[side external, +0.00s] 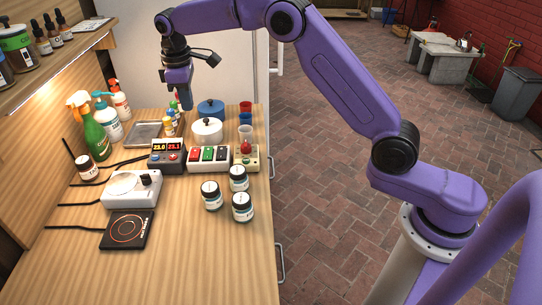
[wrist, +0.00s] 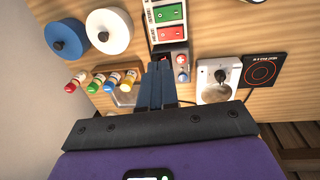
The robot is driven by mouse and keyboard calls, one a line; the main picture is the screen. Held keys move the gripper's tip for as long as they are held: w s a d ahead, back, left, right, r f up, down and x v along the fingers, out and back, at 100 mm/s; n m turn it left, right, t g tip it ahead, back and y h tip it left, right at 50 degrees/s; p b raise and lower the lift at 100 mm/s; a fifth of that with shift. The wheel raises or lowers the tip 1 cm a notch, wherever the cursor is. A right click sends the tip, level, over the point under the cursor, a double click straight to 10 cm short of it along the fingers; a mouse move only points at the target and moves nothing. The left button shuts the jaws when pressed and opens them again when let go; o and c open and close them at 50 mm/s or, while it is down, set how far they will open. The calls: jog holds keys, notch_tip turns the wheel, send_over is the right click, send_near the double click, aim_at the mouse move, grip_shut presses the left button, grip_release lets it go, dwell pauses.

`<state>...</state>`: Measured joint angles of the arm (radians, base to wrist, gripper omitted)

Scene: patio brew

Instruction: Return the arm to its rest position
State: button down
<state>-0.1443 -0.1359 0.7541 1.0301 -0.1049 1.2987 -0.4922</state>
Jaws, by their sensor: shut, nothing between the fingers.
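My gripper (side external: 187,104) hangs from the purple arm above the back part of the wooden bench (side external: 190,240), pointing down. In the wrist view the two blue fingers (wrist: 160,66) are together with nothing between them. The fingers are in the air, apart from the objects below. The arm is bent up and over the bench from its base at the right.
Below are a metal tray (side external: 148,134), small capped bottles (wrist: 103,82), a white pot (side external: 207,131), a blue pot (side external: 210,108) and a meter box (side external: 168,157). Jars (side external: 238,180) and a hot plate (side external: 127,230) stand nearer. A shelf (side external: 60,55) overhangs the left; the bench front is clear.

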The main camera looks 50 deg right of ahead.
jog(key=s+a+r+n+y, duration=0.1)
jog(key=s+r, duration=0.1)
jog(key=s, duration=1)
jog(key=s+a+r+n, duration=0.1)
jog(key=s+a, duration=0.1)
jog(key=s, duration=0.9)
jog(key=s+d+f, duration=0.1)
jog(key=s+d, duration=0.2)
jog(key=s, duration=0.4)
jog(key=s+d+f+n, duration=0.1)
jog(key=s+d, duration=0.3)
jog(key=s, duration=0.4)
jog(key=s+d+f, duration=0.2)
jog(key=s+d, duration=0.2)
jog(key=s, duration=0.3)
jog(key=shift+s+d+f+g, duration=0.25)
jog(key=shift+g, duration=0.15)
